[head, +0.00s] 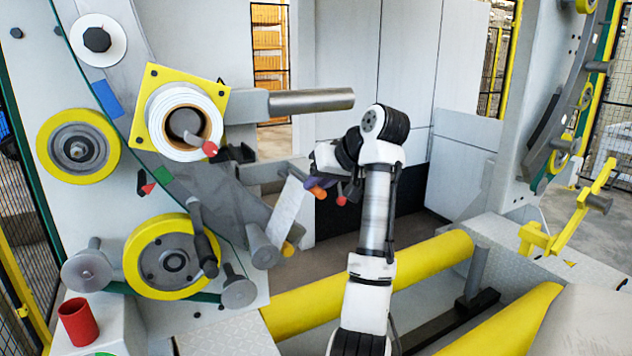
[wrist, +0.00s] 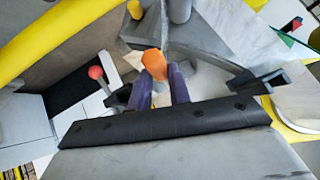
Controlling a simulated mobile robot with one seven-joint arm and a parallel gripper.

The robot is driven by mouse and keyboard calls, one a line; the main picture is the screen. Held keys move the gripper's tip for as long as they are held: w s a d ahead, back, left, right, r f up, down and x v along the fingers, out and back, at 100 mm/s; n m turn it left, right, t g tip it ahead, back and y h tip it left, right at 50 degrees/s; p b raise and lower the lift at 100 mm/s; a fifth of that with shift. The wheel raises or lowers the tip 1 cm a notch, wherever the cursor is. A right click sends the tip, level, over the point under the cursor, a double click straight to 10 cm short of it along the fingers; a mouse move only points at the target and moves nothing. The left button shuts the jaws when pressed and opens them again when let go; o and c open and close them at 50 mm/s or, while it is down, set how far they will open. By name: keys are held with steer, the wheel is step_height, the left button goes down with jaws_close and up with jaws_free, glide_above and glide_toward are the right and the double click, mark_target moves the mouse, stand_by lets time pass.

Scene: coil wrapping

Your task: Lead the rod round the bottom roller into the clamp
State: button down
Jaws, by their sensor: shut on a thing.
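My gripper (head: 312,184) has purple fingers and is shut on an orange rod (head: 318,192). In the wrist view the orange rod (wrist: 153,62) sticks out beyond the purple fingertips (wrist: 162,85). A pale film strip (head: 288,212) slopes from near the gripper down towards a grey roller (head: 264,251), the lower one beside the machine face. Whether the film is joined to the rod cannot be told. A black jaw-like part (head: 236,153), possibly the clamp, sits left of the gripper, and a similar black part shows in the wrist view (wrist: 255,82).
A white film roll (head: 172,110) on a yellow plate and a grey bar (head: 312,100) are above. A red-knobbed lever (wrist: 95,73) stands close to the gripper. A large yellow roller (head: 370,270) lies below. A red cup (head: 78,322) stands at lower left.

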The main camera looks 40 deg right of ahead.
steer(key=shift+s+d+r+p, duration=0.1)
steer(key=shift+d+r+p, duration=0.15)
steer(key=shift+r+p, duration=0.5)
steer(key=shift+s+d+r+p, duration=0.1)
steer(key=shift+d+r+p, duration=0.15)
steer(key=shift+r+p, duration=0.45)
steer(key=shift+s+d+r+p, duration=0.1)
steer(key=shift+d+r+p, duration=0.15)
steer(key=shift+r+p, duration=0.45)
steer(key=shift+w+p, duration=0.1)
steer(key=shift+p, duration=0.2)
steer(key=d, duration=0.2)
steer(key=s+d+p, duration=0.1)
steer(key=d, duration=0.2)
steer(key=shift+s+f, duration=0.15)
steer(key=shift+f, duration=0.05)
steer(key=shift+a+f, duration=0.1)
